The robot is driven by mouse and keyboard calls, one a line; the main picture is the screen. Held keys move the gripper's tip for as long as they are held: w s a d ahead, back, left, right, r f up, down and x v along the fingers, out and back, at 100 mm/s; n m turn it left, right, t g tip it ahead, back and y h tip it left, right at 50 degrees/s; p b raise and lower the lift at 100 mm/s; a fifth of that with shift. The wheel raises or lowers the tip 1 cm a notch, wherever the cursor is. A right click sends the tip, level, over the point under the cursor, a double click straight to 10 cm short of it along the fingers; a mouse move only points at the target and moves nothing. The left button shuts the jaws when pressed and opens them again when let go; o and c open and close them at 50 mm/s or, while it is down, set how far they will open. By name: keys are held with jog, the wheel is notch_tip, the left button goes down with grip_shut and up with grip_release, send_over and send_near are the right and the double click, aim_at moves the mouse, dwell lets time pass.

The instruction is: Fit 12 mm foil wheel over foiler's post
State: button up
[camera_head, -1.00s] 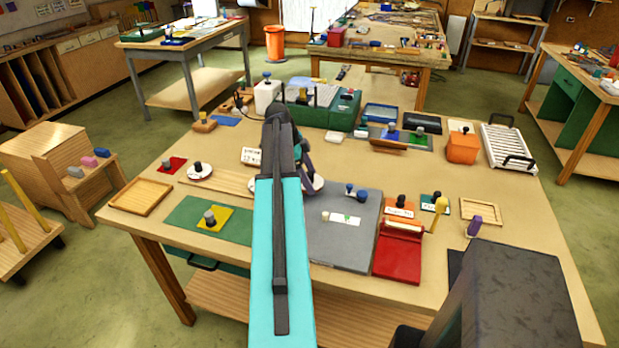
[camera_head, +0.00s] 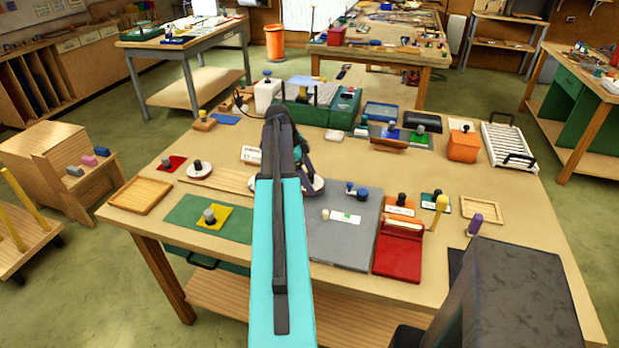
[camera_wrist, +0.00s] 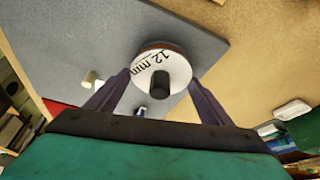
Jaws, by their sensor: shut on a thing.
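The 12 mm foil wheel (camera_wrist: 172,62) is a white disc with a brown rim and a dark knob, and its label reads "12 mm". In the wrist view my gripper (camera_wrist: 160,84) has its fingers on either side of the knob, shut on the wheel. The wheel hangs face-on to the camera, over the edge of a grey slab (camera_wrist: 90,35). In the head view my arm hides most of the gripper, and part of a white disc (camera_head: 317,184) shows beside it. I cannot make out the foiler's post in either view.
The grey slab also shows in the head view (camera_head: 340,237), with blue-knobbed pieces (camera_head: 361,194) and a white card on it. A red block (camera_head: 397,256) stands to its right. Another white disc with a dark knob (camera_head: 200,169) and a green mat (camera_head: 185,213) lie left of my arm.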

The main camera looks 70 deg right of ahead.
jog(key=shift+f+b, duration=0.4)
jog(key=shift+f, duration=0.4)
jog(key=o, duration=1.1)
jog(key=shift+c, duration=0.2)
jog(key=shift+r, duration=0.15)
jog(key=b+v, duration=0.3)
jog(key=v, duration=1)
jog(key=shift+r+b, duration=0.3)
jog(key=shift+b, duration=0.05)
